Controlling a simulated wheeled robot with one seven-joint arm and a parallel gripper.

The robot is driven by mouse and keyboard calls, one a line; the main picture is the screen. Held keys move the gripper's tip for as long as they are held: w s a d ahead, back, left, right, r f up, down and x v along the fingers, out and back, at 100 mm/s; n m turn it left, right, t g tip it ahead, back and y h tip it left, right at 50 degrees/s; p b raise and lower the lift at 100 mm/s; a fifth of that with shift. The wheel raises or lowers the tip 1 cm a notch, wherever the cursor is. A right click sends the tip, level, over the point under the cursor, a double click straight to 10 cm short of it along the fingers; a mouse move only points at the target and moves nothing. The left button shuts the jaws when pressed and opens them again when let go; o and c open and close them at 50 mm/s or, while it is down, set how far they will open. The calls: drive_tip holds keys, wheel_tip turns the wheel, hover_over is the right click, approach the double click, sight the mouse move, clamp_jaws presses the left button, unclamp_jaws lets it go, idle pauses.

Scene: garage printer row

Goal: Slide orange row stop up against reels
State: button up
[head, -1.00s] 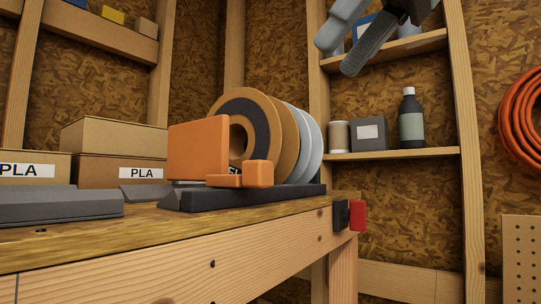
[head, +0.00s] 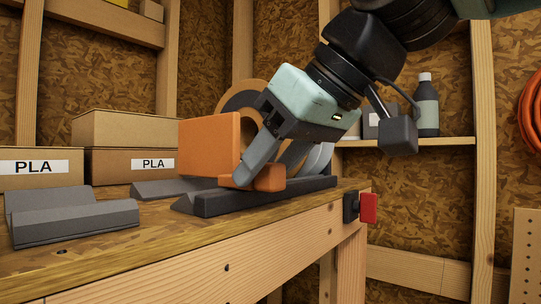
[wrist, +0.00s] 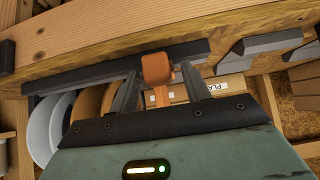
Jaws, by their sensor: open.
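The orange row stop (head: 208,146) stands upright on a dark rail (head: 270,194) on the workbench, with a low foot and a block-shaped knob. The reels (head: 238,98) stand in a row to its right, partly hidden behind my arm. My gripper (head: 246,178) is open and reaches down at the stop's knob. In the wrist view my gripper (wrist: 158,74) has one finger on each side of the orange knob (wrist: 157,67), and the reels (wrist: 60,125) lie to the left. The head view hides any gap between stop and reels.
Empty dark rails (head: 70,220) lie on the bench at the left. PLA boxes (head: 125,165) stand behind. A shelf with a dark bottle (head: 426,105) is beyond my arm.

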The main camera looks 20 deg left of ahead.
drive_tip(key=shift+c, duration=0.4)
drive_tip(key=c, duration=0.7)
drive_tip(key=w+d, duration=0.1)
drive_tip(key=w, duration=0.2)
drive_tip(key=w+d, duration=0.1)
drive_tip(key=w, duration=0.3)
drive_tip(key=w+d+b, duration=0.1)
drive_tip(key=w+d, duration=0.1)
drive_tip(key=w, duration=0.1)
drive_tip(key=shift+w+d, duration=0.1)
drive_tip(key=shift+w, duration=0.05)
drive_tip(key=o, duration=0.8)
drive_tip(key=b+v, duration=0.3)
drive_tip(key=v, duration=1.4)
drive_tip(key=shift+d+r, duration=0.1)
drive_tip(key=shift+r, duration=0.05)
